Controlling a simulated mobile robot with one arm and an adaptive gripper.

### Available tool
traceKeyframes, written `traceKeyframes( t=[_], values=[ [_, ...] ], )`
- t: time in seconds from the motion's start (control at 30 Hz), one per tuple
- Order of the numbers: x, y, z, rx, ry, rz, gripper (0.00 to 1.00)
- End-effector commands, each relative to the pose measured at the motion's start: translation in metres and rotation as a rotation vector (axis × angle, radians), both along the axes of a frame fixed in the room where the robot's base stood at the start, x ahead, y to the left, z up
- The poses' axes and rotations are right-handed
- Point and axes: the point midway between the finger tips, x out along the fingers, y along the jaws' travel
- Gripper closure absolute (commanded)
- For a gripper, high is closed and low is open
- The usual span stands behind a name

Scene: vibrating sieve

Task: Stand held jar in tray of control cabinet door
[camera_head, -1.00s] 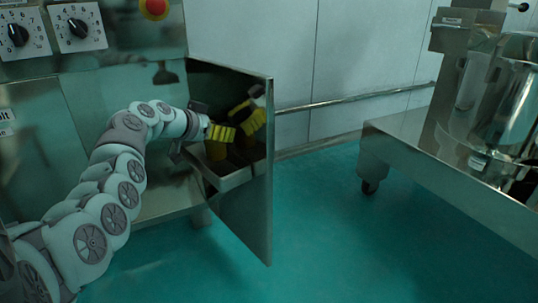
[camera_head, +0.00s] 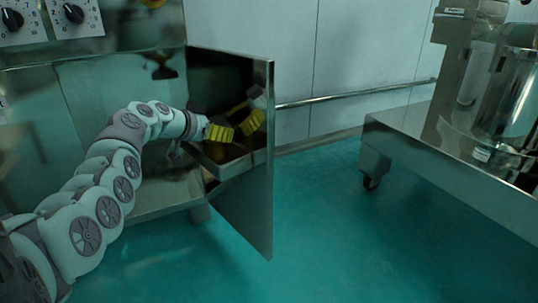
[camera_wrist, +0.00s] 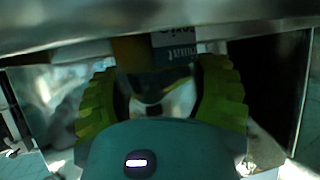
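My gripper (camera_head: 222,132), with yellow-green finger pads, is over the tray on the inner side of the open cabinet door. In the wrist view the two pads stand a jar's width apart, with the amber jar (camera_wrist: 131,49) between their tips, so my gripper looks shut on it. The jar bears a blue and white label (camera_wrist: 173,46). The metal tray (camera_head: 238,167) is fixed to the door (camera_head: 245,210); its rim (camera_wrist: 60,45) crosses the top of the wrist view and hides part of the jar. Whether the jar touches the tray floor cannot be seen.
The shiny door mirrors my gripper (camera_head: 252,121). The cabinet with knobs (camera_head: 73,13) is at left, behind my arm. A wall rail (camera_head: 350,95) runs behind. A steel machine on castors (camera_head: 450,160) stands at right. The green floor between is clear.

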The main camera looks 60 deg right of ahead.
Motion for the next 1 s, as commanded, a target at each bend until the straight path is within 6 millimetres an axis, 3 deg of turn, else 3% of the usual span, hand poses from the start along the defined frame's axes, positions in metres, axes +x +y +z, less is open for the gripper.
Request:
traceKeyframes(
  t=[0.03, 0.3, 0.67, 1.0],
  values=[
    [-0.001, 0.0, 0.0, 0.001, 0.0, -0.001, 0.3],
    [-0.001, 0.0, 0.0, 0.001, 0.0, -0.001, 0.03],
    [0.0, 0.0, 0.006, 0.0, 0.0, -0.001, 0.03],
    [0.002, 0.027, 0.02, -0.002, 0.001, 0.004, 0.03]
  ],
)
